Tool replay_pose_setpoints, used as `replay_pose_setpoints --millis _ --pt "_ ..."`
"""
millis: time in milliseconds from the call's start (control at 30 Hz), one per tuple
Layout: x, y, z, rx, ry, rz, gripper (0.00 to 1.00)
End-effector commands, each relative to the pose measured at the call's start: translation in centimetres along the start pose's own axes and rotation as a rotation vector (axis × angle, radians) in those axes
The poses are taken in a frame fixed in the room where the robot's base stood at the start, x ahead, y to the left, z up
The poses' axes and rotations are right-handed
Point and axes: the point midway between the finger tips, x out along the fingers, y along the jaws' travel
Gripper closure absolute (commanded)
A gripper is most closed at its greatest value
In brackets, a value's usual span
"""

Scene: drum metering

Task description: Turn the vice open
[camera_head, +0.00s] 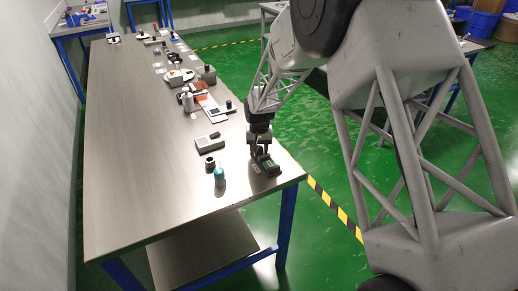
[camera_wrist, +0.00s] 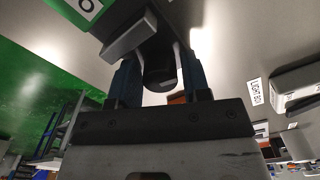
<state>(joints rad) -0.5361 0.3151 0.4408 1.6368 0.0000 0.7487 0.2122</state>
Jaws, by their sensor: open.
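The vice (camera_head: 268,166) appears to be the small dark green and black block near the right front corner of the steel table. In the wrist view its green labelled part (camera_wrist: 68,10) is at the top left, with a grey block beside it. My gripper (camera_wrist: 160,82) is open, pointing at the vice, with one finger on each side of a dark rounded part that looks like the vice's handle. I cannot tell whether the fingers touch it. In the head view my gripper (camera_head: 260,150) is right at the vice and partly hides it.
A teal-topped bottle (camera_head: 219,177) and a small dark cylinder (camera_head: 210,163) stand left of the vice. A pale grey box (camera_head: 210,143) lies behind them; the wrist view shows a "LIGHT BOX" label (camera_wrist: 255,92). Several devices line the table's right edge farther back. The table's left side is clear.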

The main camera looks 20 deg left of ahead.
Motion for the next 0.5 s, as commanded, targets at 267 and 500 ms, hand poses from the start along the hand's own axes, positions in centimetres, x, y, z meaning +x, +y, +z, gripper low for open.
replay_pose_setpoints --millis 267,500 --pt "-0.02 0.00 0.00 0.000 0.000 0.000 0.91" --pt "-0.05 0.01 0.00 -0.054 0.000 0.000 0.91"
